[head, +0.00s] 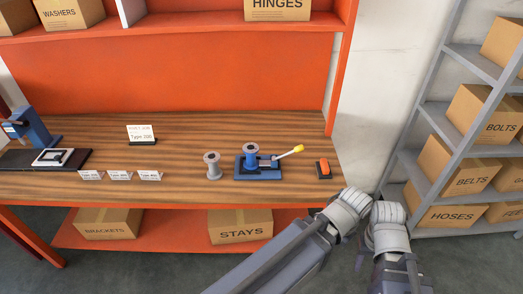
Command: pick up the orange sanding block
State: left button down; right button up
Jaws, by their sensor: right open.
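The orange sanding block (323,168) lies near the right end of the wooden workbench top (200,190), with a dark lower part under its orange top. It stands free, with nothing touching it from above. My right arm comes in from the bottom, with its grey joints below and to the right of the block. My right gripper (402,274) is at the bottom edge, open and apart from the block; its fingertips are not clearly seen. My left gripper is out of view.
Left of the block stands a blue fixture (262,174) with a yellow-tipped lever (297,150) leaning towards the block. A grey spool (212,165) stands beside the fixture. A grey shelf rack (440,122) with boxes is at the right. The bench front left of centre is mostly clear.

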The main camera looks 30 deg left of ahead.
aim_at(323, 169)
jog(key=i+j, duration=0.2)
jog(key=i, duration=0.25)
jog(key=i+j+z, duration=0.1)
jog(key=i, duration=0.35)
